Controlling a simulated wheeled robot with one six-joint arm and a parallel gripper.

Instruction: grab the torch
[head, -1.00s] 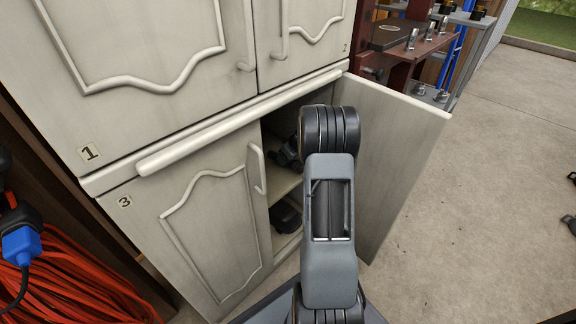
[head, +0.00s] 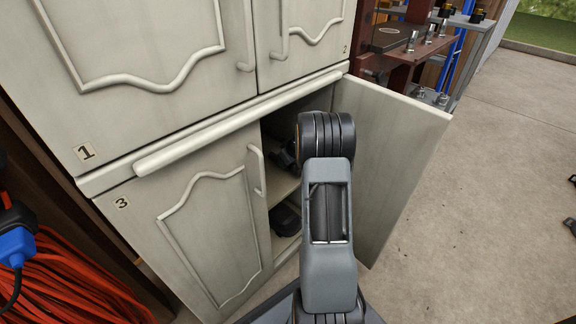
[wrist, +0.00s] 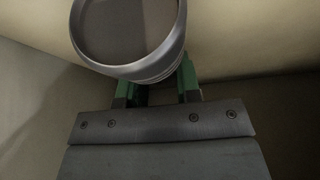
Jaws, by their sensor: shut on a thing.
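The torch (wrist: 128,35) shows in the wrist view as a round grey head with a wide rim and a darker face, at the top of the picture. My gripper (wrist: 160,92) has green fingers, shut on the torch just behind and below its head. The rest of the torch's body is hidden. In the head view my arm reaches into the open lower cabinet compartment, and it hides the gripper and the torch.
The open cabinet door (head: 385,160) stands to the right of my arm. Door 3 (head: 205,235) is shut on the left. A dark object (head: 286,218) sits low inside the cabinet. Red cable (head: 70,285) lies at lower left. Concrete floor (head: 490,190) is mostly clear at right.

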